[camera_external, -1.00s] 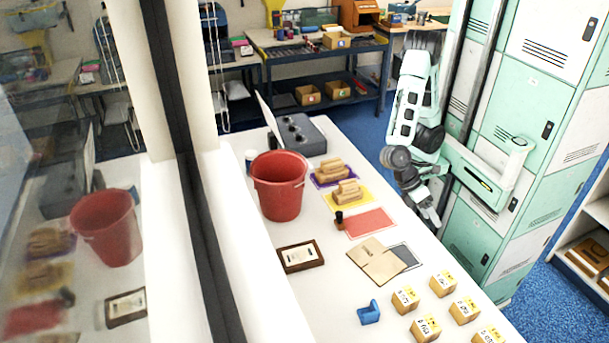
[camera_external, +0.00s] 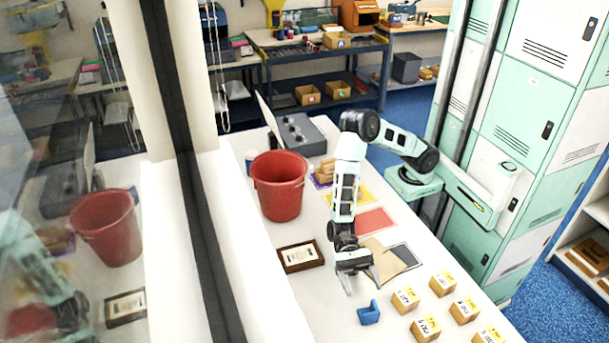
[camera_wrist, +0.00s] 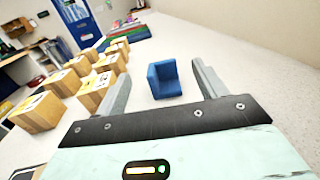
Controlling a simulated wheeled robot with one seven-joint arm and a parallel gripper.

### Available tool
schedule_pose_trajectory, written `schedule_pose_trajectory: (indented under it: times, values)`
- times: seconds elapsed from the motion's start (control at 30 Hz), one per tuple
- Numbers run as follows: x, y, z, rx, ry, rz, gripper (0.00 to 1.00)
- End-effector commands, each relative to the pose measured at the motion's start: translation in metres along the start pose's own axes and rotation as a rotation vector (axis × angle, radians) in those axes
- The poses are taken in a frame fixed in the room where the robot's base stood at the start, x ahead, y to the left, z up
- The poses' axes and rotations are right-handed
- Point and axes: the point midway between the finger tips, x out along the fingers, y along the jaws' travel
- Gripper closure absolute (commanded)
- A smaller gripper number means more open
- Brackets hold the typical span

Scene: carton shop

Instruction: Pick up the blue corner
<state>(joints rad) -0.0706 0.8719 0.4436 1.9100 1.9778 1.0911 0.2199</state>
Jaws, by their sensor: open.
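The blue corner (camera_external: 369,313) is a small L-shaped blue piece on the white table, left of several small cartons. My gripper (camera_external: 361,284) is open and empty, just behind the blue corner in the external view and apart from it. In the wrist view the blue corner (camera_wrist: 164,80) sits ahead between the two open fingers (camera_wrist: 160,90), with white table showing on both sides of it.
Several small labelled cartons (camera_external: 428,328) stand to the right of the blue corner. A framed card (camera_external: 300,256) lies to its left. A flat brown cardboard piece (camera_external: 397,262) is behind, beside my wrist. A red bucket (camera_external: 279,187) stands farther back.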

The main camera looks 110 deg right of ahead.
Motion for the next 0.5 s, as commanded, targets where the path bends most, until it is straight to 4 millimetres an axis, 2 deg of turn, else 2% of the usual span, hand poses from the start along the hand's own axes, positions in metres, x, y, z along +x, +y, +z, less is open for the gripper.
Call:
schedule_pose_trajectory:
  times: [0.03,0.1,0.37,0.5]
  values:
    - [0.001,0.001,-0.010,0.002,0.001,0.002,0.29]
    - [0.000,0.001,-0.019,0.001,0.000,0.001,0.29]
    - [0.021,0.001,-0.016,-0.003,0.000,0.002,0.29]
    - [0.044,0.002,-0.015,-0.004,-0.001,0.004,0.29]
